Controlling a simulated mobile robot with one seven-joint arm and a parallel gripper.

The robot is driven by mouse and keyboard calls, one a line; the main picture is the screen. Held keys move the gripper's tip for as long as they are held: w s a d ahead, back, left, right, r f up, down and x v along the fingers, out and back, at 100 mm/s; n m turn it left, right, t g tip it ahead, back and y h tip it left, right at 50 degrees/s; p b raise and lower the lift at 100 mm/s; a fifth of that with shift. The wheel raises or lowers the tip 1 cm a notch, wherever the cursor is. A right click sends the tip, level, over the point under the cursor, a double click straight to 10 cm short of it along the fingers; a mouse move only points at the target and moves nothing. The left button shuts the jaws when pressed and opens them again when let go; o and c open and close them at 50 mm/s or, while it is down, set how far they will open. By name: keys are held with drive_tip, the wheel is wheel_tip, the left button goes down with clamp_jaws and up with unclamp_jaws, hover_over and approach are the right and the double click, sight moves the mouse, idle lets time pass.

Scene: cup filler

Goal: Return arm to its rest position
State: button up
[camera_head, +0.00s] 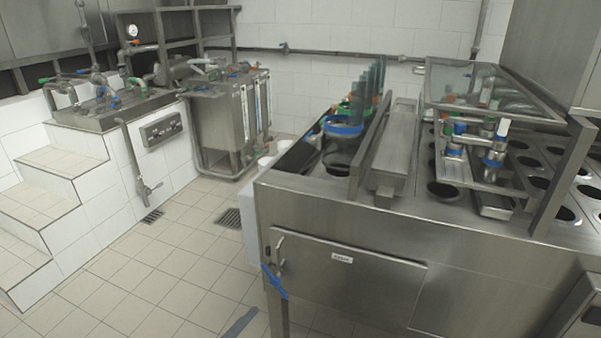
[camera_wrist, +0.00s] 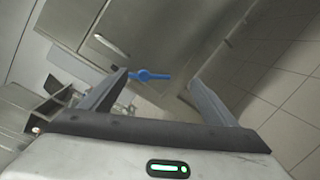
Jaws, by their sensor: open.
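My gripper (camera_wrist: 158,88) shows in the wrist view with its two fingers spread apart and nothing between them. Beyond the fingers is a blue handle (camera_wrist: 150,75), apart from the fingertips as far as I can tell. Behind it is a steel cabinet front with a door (camera_wrist: 120,30). The tiled floor shows at the right of the wrist view. There the blue handle (camera_head: 274,281) hangs at the left corner of the steel machine (camera_head: 340,215).
The machine carries cup holes (camera_head: 527,162), a glass guard (camera_head: 490,85) and stacked cups (camera_head: 345,125). A steel tank unit (camera_head: 225,115) stands at the back. White tiled steps (camera_head: 50,170) are at the left. The tiled floor (camera_head: 150,260) between is clear, with drain grates (camera_head: 229,217).

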drive_tip(key=d+r+m+g, duration=0.65)
drive_tip(key=d+r, duration=0.25)
drive_tip(key=r, duration=0.3)
drive_tip(key=d+r+m+g, duration=0.5)
drive_tip(key=d+r+g, duration=0.25)
drive_tip(key=r, duration=0.35)
drive_tip(key=s+d+r+m+t+y, duration=0.25)
drive_tip(key=s+d+r+y, duration=0.2)
drive_tip(key=s+r, duration=0.4)
drive_tip(key=s+d+r+m+t+y, duration=0.2)
drive_tip(key=s+d+r+m+y, duration=0.2)
drive_tip(key=s+d+r, duration=0.4)
wheel_tip(320, 180, up, 22)
drive_tip(key=a+p, duration=0.2)
drive_tip(key=p, duration=1.8)
drive_tip(key=shift+w+a+r+p, duration=0.2)
drive_tip(key=shift+a+p, duration=0.1)
drive_tip(key=shift+p, duration=0.1)
drive_tip(key=shift+a, duration=0.1)
